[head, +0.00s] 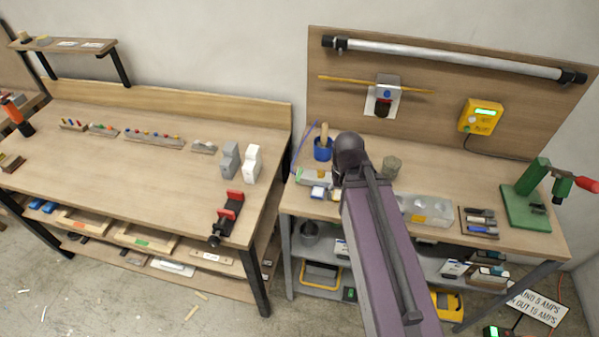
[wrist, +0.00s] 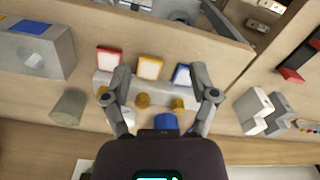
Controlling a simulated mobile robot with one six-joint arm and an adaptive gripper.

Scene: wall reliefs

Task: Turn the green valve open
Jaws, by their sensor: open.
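A pale block (wrist: 160,90) with several brass-coloured knobs (wrist: 142,100) lies below my gripper (wrist: 165,95) in the wrist view. Red-, yellow- and blue-framed plates (wrist: 149,67) line one side of it. The fingers are open and apart, one on each side of the middle of the block, with nothing between them that I can see held. In the head view the block's left end (head: 309,176) shows and my arm hides the rest. I cannot make out a clearly green valve; part of the block is behind the fingers.
A blue cup (head: 322,152) stands just behind the block, and a grey cup (head: 391,168) stands to its right. A clear-topped grey block (head: 428,209) and a green press (head: 528,204) are further right. A red vise (head: 231,205) is on the left bench.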

